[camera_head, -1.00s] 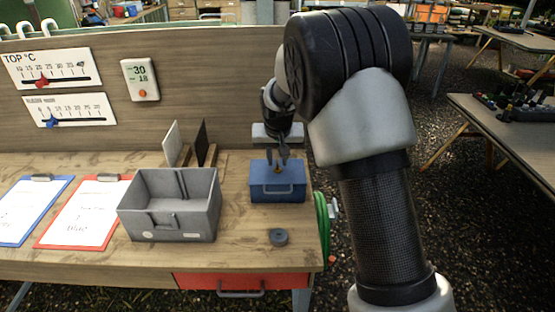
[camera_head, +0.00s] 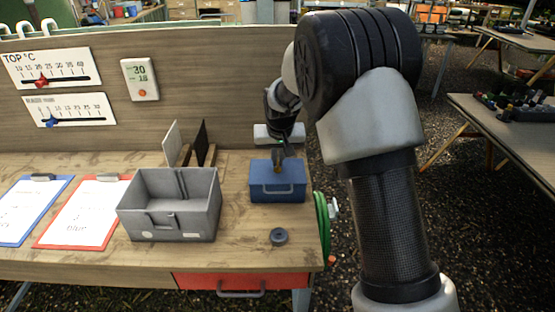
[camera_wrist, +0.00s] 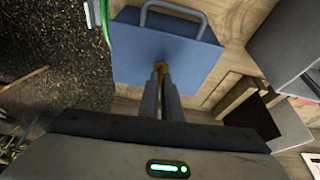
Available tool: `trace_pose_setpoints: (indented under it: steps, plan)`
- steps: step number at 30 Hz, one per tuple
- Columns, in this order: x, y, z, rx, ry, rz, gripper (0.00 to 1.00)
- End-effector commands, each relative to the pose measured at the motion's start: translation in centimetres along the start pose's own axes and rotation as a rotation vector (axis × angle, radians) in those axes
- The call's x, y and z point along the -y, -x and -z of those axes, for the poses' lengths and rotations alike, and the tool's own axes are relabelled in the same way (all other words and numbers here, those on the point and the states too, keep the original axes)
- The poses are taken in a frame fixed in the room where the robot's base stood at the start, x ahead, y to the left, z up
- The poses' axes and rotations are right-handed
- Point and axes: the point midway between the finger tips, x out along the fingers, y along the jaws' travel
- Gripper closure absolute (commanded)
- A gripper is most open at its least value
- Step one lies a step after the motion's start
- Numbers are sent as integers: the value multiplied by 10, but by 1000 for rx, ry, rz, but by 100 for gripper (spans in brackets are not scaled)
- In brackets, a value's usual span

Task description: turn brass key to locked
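The brass key (camera_head: 279,170) stands in the top of a blue box (camera_head: 277,188) with a grey front handle, at the right end of the bench. In the wrist view the key (camera_wrist: 161,68) shows as a small brass piece between my fingertips, and the blue box (camera_wrist: 190,60) lies beneath. My gripper (camera_head: 280,160) points down over the box top. Its fingers (camera_wrist: 160,78) are close together with the key between their tips. The tips partly hide the key, and I cannot read its angle or any lock marking.
A grey open bin (camera_head: 135,205) stands left of the box, and a dark round disc (camera_head: 279,237) lies in front. A green hose (camera_head: 322,225) hangs at the bench's right edge. Two clipboards (camera_head: 88,210) lie at left. Upright panels (camera_head: 202,142) stand behind the bin.

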Motion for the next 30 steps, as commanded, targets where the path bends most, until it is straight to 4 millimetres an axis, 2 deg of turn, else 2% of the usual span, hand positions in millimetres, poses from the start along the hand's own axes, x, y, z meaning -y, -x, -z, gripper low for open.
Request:
trace_pose_setpoints:
  steps: [8, 30]
  plan:
    - [-4, -1, 0, -1, 184, 80, 100]
    - [-7, 0, 4, -1, 836, 350, 100]
